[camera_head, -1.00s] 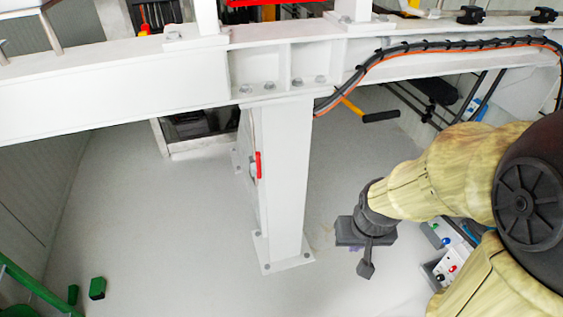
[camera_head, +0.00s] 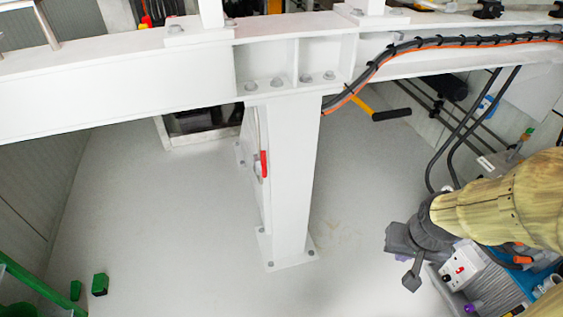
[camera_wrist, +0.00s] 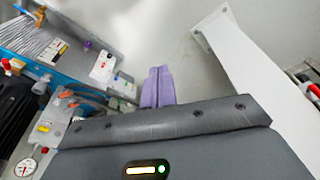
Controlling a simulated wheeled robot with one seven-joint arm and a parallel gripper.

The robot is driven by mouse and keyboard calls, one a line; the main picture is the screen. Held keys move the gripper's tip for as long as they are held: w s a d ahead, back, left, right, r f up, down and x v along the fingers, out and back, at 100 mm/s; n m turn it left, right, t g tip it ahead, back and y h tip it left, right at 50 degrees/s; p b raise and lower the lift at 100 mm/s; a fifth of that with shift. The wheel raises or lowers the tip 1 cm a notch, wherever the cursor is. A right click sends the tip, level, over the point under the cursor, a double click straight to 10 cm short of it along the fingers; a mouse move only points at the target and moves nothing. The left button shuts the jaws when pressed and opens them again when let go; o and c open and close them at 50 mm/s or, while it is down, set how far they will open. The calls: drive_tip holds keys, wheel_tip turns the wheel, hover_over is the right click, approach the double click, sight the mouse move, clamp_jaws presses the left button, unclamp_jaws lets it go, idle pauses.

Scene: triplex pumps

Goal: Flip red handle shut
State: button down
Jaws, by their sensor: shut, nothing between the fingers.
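The red handle (camera_head: 264,164) is a small upright red lever on the left side of the white steel post (camera_head: 294,170), in the head view. It stands roughly vertical, about halfway up the post. My gripper (camera_head: 411,283) is to the right of the post and lower in the picture, well apart from the handle. In the wrist view its purple fingers (camera_wrist: 157,88) are together with nothing between them. The wrist view shows a white beam (camera_wrist: 250,75) at the right, likely the post; the red handle is not visible there.
A white horizontal beam (camera_head: 120,85) crosses above, with a black and orange cable (camera_head: 400,52) along it. A yellow-and-black handle (camera_head: 385,113) sticks out right of the post. Cluttered equipment (camera_head: 475,275) lies at lower right.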

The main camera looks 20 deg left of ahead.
drive_tip(key=w+a+f+m+t+y+p, duration=0.1)
drive_tip(key=w+a+t, duration=0.2)
drive_tip(key=w, duration=0.5)
drive_tip(key=w+a+f+t+y+p, duration=0.1)
drive_tip(key=w+a+t+y, duration=0.1)
drive_tip(key=w, duration=0.6)
drive_tip(key=w+a+r+m+y+p, duration=0.1)
drive_tip(key=a+m+y, duration=0.3)
drive_tip(key=a+y, duration=0.9)
drive_tip(key=shift+a, duration=1.1)
drive_tip(key=shift+w+a, duration=0.1)
drive_tip(key=shift+w, duration=0.05)
